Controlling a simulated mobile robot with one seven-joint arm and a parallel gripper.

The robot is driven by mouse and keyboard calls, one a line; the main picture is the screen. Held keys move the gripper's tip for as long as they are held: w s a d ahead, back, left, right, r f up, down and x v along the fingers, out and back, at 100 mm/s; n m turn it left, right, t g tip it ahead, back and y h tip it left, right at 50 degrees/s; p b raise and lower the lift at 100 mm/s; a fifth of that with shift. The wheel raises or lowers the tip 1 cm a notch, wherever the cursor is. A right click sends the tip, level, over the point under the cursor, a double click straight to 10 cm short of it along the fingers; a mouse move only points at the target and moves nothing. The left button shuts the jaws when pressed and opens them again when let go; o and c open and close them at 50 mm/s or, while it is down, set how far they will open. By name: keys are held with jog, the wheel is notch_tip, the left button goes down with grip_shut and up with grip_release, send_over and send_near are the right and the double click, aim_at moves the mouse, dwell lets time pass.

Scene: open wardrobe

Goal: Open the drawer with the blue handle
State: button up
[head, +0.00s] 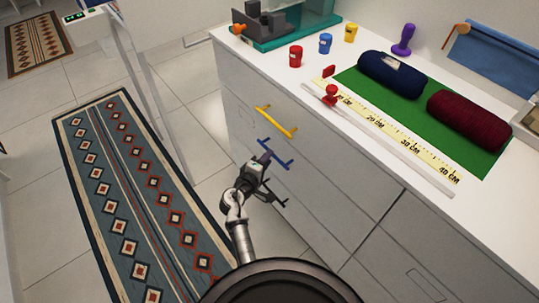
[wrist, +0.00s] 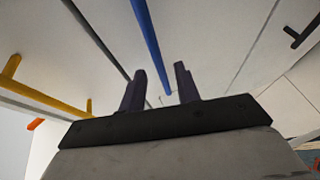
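The blue handle (head: 275,153) is a straight bar on the front of a grey drawer, below the yellow handle. My gripper (head: 266,157) is right at it in the head view and hides part of the bar. In the wrist view, the blue handle (wrist: 147,40) runs down from the top edge into the space between my two dark fingers. The fingers (wrist: 159,75) are apart, with a gap on each side of the bar. I cannot tell whether the bar is deep between them or just beyond the tips. The drawer front looks flush with its neighbours.
A yellow handle (head: 276,121) is above, and a dark handle (head: 270,196) is below. The white countertop (head: 300,83) holds cups, a ruler (head: 385,133), a green mat (head: 487,165) and rolled cloths. A patterned rug (head: 125,190) lies on the floor to the left.

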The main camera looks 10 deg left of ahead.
jog(key=shift+x, duration=1.25)
grip_shut()
